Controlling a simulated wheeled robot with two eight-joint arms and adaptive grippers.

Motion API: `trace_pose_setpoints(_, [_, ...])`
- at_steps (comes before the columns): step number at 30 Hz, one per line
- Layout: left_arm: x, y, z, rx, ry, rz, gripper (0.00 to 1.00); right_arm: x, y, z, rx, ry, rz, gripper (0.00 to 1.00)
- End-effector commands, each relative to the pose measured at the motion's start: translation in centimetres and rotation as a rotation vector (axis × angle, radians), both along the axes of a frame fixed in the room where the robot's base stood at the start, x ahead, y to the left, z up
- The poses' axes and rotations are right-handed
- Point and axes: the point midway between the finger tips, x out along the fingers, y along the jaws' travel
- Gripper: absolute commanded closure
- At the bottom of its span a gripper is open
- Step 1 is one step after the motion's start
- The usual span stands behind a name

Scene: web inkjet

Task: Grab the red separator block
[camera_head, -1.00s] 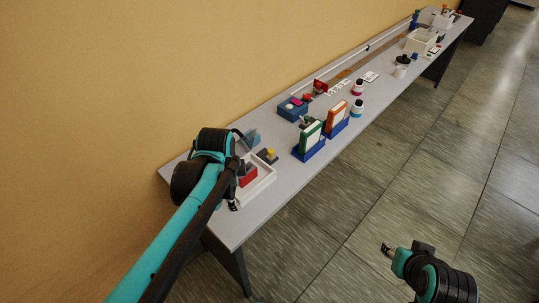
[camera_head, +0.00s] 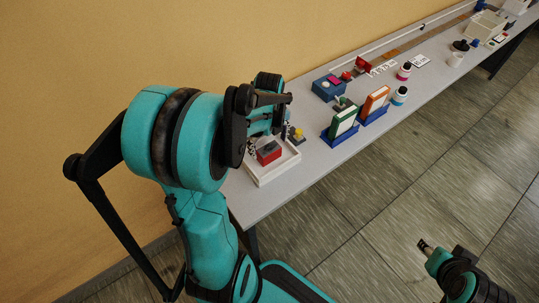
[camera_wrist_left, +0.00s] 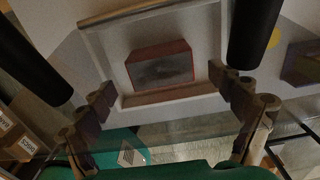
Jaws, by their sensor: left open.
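The red separator block (camera_head: 269,154) sits in a white tray (camera_head: 280,173) at the near end of the long table. Its top looks grey in the head view. In the left wrist view the red block (camera_wrist_left: 160,64) lies ahead, between the two spread fingers and apart from them. My left gripper (camera_wrist_left: 168,92) is open and empty; in the head view it hangs above the tray, its fingertips partly hidden by the arm. My right gripper (camera_head: 426,246) is off the table at lower right, too small to tell if it is open.
A grey block with a yellow top (camera_head: 297,135) stands close beside the tray. Green (camera_head: 343,121) and orange (camera_head: 375,100) boxes in blue holders, a blue bin (camera_head: 328,87) and bottles (camera_head: 400,95) stand farther along. A yellow wall runs behind the table.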

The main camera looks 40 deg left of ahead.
Motion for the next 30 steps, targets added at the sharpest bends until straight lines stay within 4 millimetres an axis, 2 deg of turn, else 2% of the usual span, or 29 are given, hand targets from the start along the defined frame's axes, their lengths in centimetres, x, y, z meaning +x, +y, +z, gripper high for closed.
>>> trace_pose_setpoints(1, [0.2, -0.3, -1.3, 0.0, 0.0, -0.002, 0.07, 0.0, 0.0, -1.0, 0.0, 0.0, 0.0, 0.6])
trace_pose_setpoints(4, [0.1, -0.2, -2.7, 0.0, 0.0, 0.0, 0.07, 0.0, 0.0, -1.6, 0.0, 0.0, 0.0, 0.6])
trace_pose_setpoints(11, [0.1, -0.2, -2.8, 0.001, 0.0, 0.001, 0.07, 0.0, 0.0, -1.5, 0.0, 0.0, 0.0, 0.6])
trace_pose_setpoints(12, [0.1, -0.2, -2.8, 0.001, 0.0, 0.001, 0.1, 0.0, 0.0, -1.5, 0.0, 0.0, 0.0, 0.6])
trace_pose_setpoints(18, [0.1, -0.2, -2.8, 0.001, 0.0, 0.001, 0.62, 0.0, 0.0, -1.5, 0.0, 0.0, 0.0, 0.6])
trace_pose_setpoints(19, [0.1, -0.2, -2.8, 0.001, 0.0, 0.001, 0.67, 0.0, 0.0, -1.5, 0.0, 0.0, 0.0, 0.6])
trace_pose_setpoints(30, [0.1, -0.2, -2.4, 0.001, 0.0, 0.001, 0.67, 0.0, 0.0, -1.3, 0.0, 0.0, 0.0, 0.6])
